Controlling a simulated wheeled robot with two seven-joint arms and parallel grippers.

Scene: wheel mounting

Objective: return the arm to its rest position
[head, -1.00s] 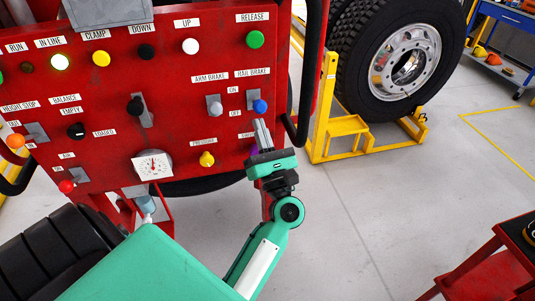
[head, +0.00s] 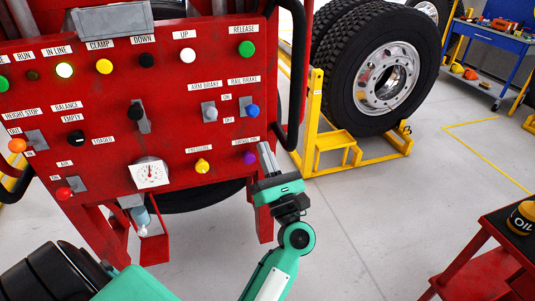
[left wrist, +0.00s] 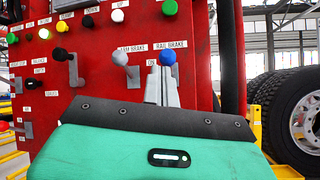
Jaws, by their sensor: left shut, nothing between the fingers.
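My left gripper (head: 267,152) is shut and empty at the lower right of the red control panel (head: 190,115). Its fingers point up, just right of the purple knob (head: 249,158) and below the blue rail brake knob (head: 252,111). I cannot tell the exact gap to the panel. In the left wrist view its fingers (left wrist: 160,85) stand together in front of the panel, below the blue knob (left wrist: 167,57). The green arm (head: 275,265) reaches up from the bottom of the head view. My right gripper is not in view.
A large wheel (head: 385,75) stands on a yellow frame (head: 350,160) at the upper right. A black curved handle (head: 297,80) edges the panel's right side. A red stand with an oil can (head: 522,220) is at the lower right. Open floor (head: 385,215) lies between.

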